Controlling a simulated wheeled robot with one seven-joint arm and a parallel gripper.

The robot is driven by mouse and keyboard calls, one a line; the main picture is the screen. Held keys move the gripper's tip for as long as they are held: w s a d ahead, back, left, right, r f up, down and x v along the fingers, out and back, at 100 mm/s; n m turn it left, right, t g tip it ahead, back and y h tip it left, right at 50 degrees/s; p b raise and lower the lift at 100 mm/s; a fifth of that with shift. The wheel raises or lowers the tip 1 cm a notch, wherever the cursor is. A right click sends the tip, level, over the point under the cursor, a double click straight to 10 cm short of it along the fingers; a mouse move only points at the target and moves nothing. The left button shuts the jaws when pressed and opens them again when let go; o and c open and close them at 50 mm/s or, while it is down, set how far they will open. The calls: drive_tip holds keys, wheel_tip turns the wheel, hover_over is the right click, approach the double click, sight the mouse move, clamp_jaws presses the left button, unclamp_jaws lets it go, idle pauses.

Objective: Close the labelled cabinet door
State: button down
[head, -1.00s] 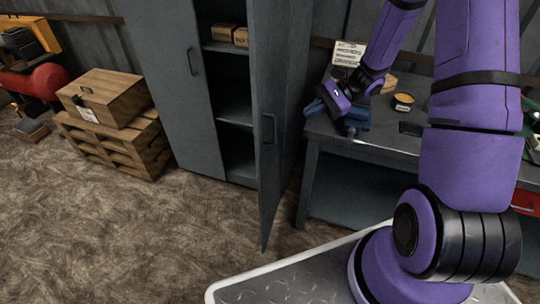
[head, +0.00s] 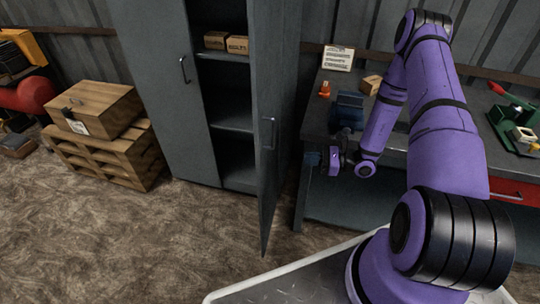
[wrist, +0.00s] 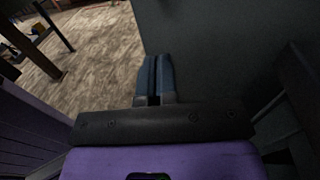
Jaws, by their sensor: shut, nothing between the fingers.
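The tall grey cabinet's right door (head: 281,110) stands wide open, its free edge with a handle (head: 268,133) toward me. The left door (head: 165,90) is shut. I see no label on either door. My gripper (head: 313,158) is to the right of the open door, in front of the workbench edge, pointing left toward the door. A gap shows between it and the door. In the wrist view its blue fingers (wrist: 155,75) are together and empty. A dark grey panel (wrist: 225,50), which looks like the door, fills the right side there.
Shelves inside the cabinet hold small cartons (head: 227,42). The workbench (head: 395,148) stands right of the door and carries a blue vise (head: 347,108) and a green tool (head: 515,118). A wooden crate on a pallet (head: 105,155) is at left. The floor before the cabinet is clear.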

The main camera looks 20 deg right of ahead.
drive_tip(key=f+m+t, duration=0.1)
drive_tip(key=f, duration=0.1)
approach(264, 154)
drive_tip(key=x, duration=0.7)
drive_tip(key=shift+a, duration=0.3)
